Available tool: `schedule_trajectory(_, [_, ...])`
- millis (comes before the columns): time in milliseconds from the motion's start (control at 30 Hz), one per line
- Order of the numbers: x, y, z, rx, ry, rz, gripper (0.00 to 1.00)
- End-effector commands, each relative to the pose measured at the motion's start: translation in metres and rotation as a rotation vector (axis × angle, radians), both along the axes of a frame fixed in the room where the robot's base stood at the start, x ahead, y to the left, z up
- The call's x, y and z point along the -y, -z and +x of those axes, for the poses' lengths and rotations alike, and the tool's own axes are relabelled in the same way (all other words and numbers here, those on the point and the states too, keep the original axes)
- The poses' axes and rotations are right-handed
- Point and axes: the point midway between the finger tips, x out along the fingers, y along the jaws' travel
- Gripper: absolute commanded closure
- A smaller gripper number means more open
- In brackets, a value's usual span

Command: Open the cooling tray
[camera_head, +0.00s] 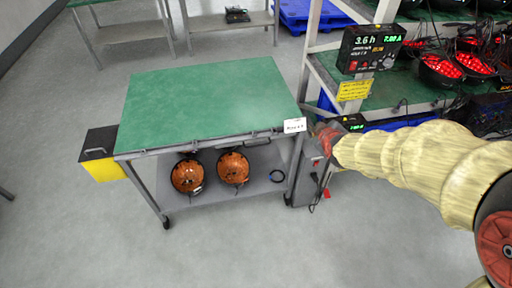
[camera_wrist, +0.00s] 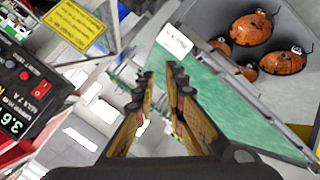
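No part in view is clearly readable as the cooling tray. A green-topped table (camera_head: 205,95) has a grey rail with dark bar-like parts (camera_head: 215,142) along its front edge. A small white label (camera_head: 294,125) sits at its front right corner; its text is too small to read. The label also shows in the wrist view (camera_wrist: 174,41). My gripper (camera_head: 322,140) is near that corner, just right of the label in the head view. In the wrist view its two fingers (camera_wrist: 164,80) stand apart with nothing between them. Whether it touches anything cannot be told.
Two orange lamps (camera_head: 188,176) (camera_head: 233,168) lie on the table's lower shelf (camera_head: 215,194). A yellow box with black lid (camera_head: 104,154) stands at the left. A rack with red lamps and a power supply (camera_head: 370,49) stands at the right. The front floor is clear.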

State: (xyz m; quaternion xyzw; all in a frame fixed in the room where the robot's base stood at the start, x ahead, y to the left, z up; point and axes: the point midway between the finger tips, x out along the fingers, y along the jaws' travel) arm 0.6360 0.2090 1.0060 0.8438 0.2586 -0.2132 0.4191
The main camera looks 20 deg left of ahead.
Motion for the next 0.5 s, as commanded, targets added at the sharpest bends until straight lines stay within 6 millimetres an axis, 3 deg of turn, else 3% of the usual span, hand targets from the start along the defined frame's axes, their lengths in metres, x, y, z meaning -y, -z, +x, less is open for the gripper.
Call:
schedule_trajectory(33, [-0.020,0.024,0.011,0.029,-0.050,-0.034,0.88])
schedule_trajectory(233, [-0.092,0.093,0.040,0.215,-0.233,-0.172,0.88])
schedule_trajectory(500, [-0.173,0.192,0.033,0.472,-0.430,-0.355,0.88])
